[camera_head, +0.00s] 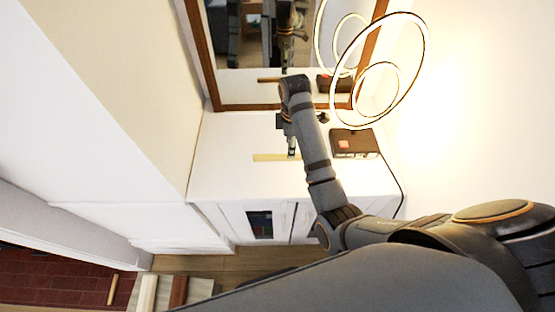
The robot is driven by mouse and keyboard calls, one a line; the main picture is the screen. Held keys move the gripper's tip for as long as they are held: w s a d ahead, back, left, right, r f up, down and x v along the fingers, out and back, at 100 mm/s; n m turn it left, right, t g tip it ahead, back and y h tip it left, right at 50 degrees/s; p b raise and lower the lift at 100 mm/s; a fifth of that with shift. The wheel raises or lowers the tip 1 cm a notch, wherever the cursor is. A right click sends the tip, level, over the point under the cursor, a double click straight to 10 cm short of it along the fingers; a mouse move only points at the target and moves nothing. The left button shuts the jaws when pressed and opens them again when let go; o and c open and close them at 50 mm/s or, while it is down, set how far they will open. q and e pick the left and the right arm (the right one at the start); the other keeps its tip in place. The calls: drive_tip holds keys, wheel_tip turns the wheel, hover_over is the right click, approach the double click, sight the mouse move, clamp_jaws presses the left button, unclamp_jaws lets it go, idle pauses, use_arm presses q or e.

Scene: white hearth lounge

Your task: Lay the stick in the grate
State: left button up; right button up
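A pale wooden stick (268,157) is on or just above the white cabinet top, below the mirror. My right gripper (292,152) points down at the stick's right end. It is small and partly hidden by its own arm, so I cannot tell whether its fingers are shut on the stick. Another light stick (112,290) lies on the dark red brick floor at the lower left, which may belong to the hearth. The grate itself is not clearly visible. My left gripper is not in view.
A dark brown box (354,143) stands on the cabinet top (225,150), right of my gripper. A ring lamp (421,68) and a wood-framed mirror (212,75) are behind. A white bar (147,294) and a brown bar (179,291) show at the lower left.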

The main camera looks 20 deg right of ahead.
sight(281, 157)
wheel_tip(281, 157, down, 3)
drive_tip(key=b, duration=0.2)
drive_tip(key=shift+s+a+r+b, duration=0.1)
drive_tip(key=shift+a+b, duration=0.05)
drive_tip(key=shift+b, duration=0.15)
wheel_tip(281, 157, down, 2)
drive_tip(key=shift+a+f+b, duration=0.1)
drive_tip(key=shift+b, duration=0.35)
drive_tip(key=shift+w, duration=0.2)
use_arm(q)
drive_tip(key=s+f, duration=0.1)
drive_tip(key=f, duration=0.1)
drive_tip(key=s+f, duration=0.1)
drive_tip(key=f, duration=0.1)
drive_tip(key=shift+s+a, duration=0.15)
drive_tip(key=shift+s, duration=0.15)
use_arm(e)
drive_tip(key=shift+s, duration=0.1)
drive_tip(key=shift+c, duration=0.4)
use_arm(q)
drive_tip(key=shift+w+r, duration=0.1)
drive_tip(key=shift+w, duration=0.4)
use_arm(e)
clamp_jaws()
